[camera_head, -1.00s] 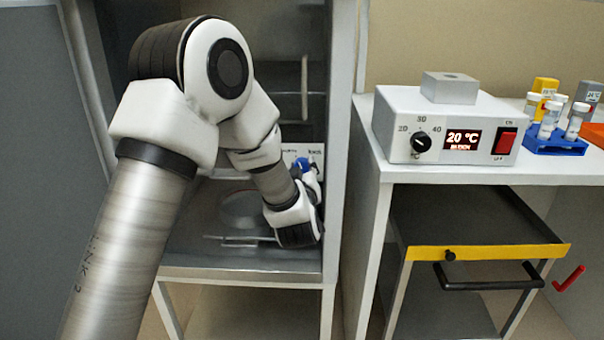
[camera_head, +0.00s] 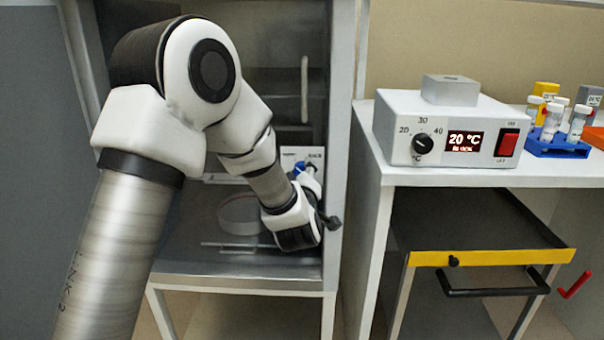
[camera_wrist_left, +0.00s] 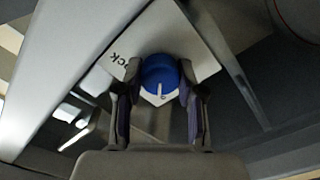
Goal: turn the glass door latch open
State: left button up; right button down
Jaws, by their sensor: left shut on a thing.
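The latch is a blue knob (camera_head: 299,168) on a white label plate (camera_head: 315,154) at the front of the cabinet. In the left wrist view the blue knob (camera_wrist_left: 158,72) has a pale pointer mark, and the plate (camera_wrist_left: 200,62) carries lettering ending in "ock". My left gripper (camera_head: 307,176) reaches the knob from the front. In the left wrist view its two fingers (camera_wrist_left: 160,92) are shut on the knob, one on each side. The glass door (camera_head: 270,95) is dark, with a vertical bar handle (camera_head: 304,90) above the plate. My right gripper is out of view.
The cabinet's grey right post (camera_head: 340,140) stands close beside my left wrist. A white bench (camera_head: 372,215) to the right carries a heater box (camera_head: 450,130) showing 20 °C and a blue tube rack (camera_head: 556,148). A dark yellow-fronted drawer (camera_head: 490,256) is below.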

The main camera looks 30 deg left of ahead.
pick_arm(q)
jog(key=o, duration=1.1)
jog(key=shift+o, duration=0.2)
jog(key=shift+s, duration=0.1)
jog(key=v, duration=1.2)
